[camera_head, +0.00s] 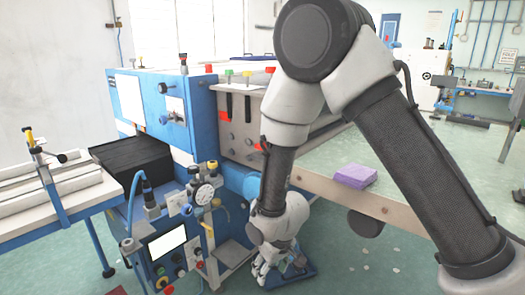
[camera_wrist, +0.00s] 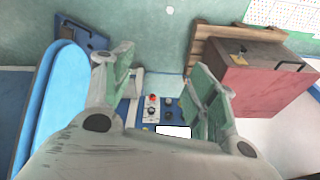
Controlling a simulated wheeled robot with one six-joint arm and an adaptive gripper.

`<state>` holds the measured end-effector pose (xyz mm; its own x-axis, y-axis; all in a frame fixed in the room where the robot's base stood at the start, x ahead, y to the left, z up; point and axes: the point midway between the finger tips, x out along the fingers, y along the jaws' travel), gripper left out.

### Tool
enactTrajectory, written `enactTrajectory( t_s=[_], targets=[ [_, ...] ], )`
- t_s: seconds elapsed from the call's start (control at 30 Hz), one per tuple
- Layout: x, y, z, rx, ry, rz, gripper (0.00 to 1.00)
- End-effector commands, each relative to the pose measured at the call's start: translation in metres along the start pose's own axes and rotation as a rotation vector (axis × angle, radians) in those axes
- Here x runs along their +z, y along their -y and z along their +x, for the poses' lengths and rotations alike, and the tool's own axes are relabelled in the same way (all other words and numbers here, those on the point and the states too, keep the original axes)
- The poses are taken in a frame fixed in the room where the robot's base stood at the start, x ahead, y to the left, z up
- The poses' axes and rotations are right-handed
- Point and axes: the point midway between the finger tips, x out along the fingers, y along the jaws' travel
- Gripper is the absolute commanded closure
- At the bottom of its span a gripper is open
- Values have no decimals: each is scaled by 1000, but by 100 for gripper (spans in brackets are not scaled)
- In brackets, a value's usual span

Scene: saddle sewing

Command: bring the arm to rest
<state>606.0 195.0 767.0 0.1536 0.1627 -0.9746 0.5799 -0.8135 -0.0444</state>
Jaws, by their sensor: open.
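My gripper (camera_wrist: 160,90) is open in the wrist view, with its two green-padded fingers apart and nothing between them. Beyond the fingers is a blue control panel (camera_wrist: 152,112) with a red button and dark knobs. In the head view, my arm bends down from the upper right, and my gripper hangs at its lower end (camera_head: 278,258), close to the blue machine (camera_head: 150,98). The fingertips are small and partly unclear there.
A white-topped table (camera_head: 60,190) stands at the left. In the wrist view, a reddish box (camera_wrist: 262,85) stands at the right and a blue rounded part (camera_wrist: 62,90) at the left.

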Motion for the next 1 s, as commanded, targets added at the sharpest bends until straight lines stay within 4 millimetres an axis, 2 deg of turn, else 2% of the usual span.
enactTrajectory(
  t_s=[0.03,0.2,0.4,0.5,0.63,0.8,1.0],
  targets=[
    [8,-19,-33,13,50,14,42],
    [54,-71,-135,38,209,61,42],
    [117,-117,-245,47,280,161,42],
    [149,-133,-291,56,265,229,42],
    [184,-149,-341,84,179,335,42],
    [210,-166,-389,150,-22,463,42],
    [228,-176,-422,215,-161,562,42]
  ],
)
